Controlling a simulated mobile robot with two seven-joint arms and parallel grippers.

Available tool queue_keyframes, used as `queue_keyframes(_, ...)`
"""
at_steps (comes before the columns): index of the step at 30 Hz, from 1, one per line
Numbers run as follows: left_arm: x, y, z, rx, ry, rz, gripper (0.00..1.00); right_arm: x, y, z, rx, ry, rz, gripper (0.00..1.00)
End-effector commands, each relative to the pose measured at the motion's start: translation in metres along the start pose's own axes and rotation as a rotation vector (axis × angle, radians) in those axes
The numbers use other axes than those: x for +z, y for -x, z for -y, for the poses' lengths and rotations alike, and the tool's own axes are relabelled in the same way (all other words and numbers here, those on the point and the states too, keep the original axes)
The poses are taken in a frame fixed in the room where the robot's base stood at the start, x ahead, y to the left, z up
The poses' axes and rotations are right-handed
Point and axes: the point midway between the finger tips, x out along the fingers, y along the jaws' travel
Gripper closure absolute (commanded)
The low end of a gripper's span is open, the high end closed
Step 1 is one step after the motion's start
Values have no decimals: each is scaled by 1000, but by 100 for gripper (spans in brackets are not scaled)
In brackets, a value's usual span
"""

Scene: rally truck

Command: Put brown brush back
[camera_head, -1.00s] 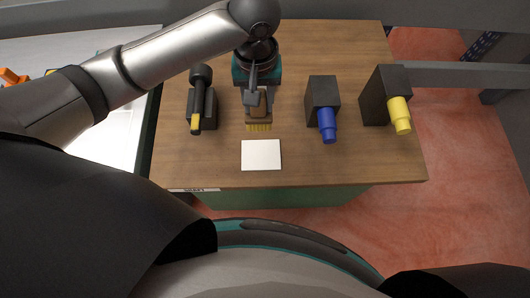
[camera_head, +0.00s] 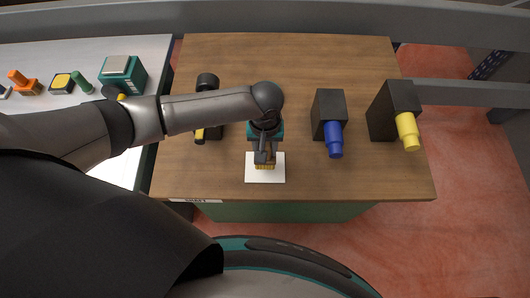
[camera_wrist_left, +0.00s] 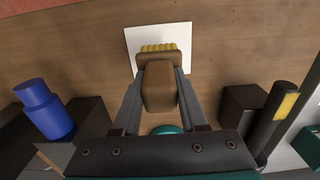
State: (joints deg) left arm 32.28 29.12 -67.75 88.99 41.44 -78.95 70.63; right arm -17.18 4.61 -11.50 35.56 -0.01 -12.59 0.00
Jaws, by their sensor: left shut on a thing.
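The brown brush with yellow bristles (camera_head: 264,167) is over the white square (camera_head: 252,175) on the wooden table. In the left wrist view the brush's brown handle (camera_wrist_left: 159,86) sits between both fingers of my left gripper (camera_wrist_left: 158,80), and its bristles overlap the white square (camera_wrist_left: 185,38). My left gripper (camera_head: 264,155) is shut on the brush in the head view. I cannot tell whether the brush touches the square or is slightly above it. My right gripper is not in view.
Black blocks with a blue cylinder (camera_head: 333,140) and a yellow cylinder (camera_head: 407,132) stand at right. A black-and-yellow tool (camera_head: 200,134) lies left, partly behind my arm. A white table (camera_head: 60,55) at left holds a teal box (camera_head: 122,73). The front right of the wood is clear.

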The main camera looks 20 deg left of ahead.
Motion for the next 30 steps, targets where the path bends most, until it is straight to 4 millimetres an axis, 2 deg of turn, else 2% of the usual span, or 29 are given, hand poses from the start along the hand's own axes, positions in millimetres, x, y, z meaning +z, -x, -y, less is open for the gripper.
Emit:
queue_keyframes(2,1,-16,0,-2,0,2,100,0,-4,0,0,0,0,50)
queue_keyframes(6,0,-25,0,0,1,2,100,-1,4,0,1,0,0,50)
queue_keyframes(27,1,-41,0,0,1,1,100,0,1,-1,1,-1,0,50)
queue_keyframes(28,1,-40,0,-1,0,1,55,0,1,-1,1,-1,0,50)
queue_keyframes(30,1,-40,0,-1,0,1,47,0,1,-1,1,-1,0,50)
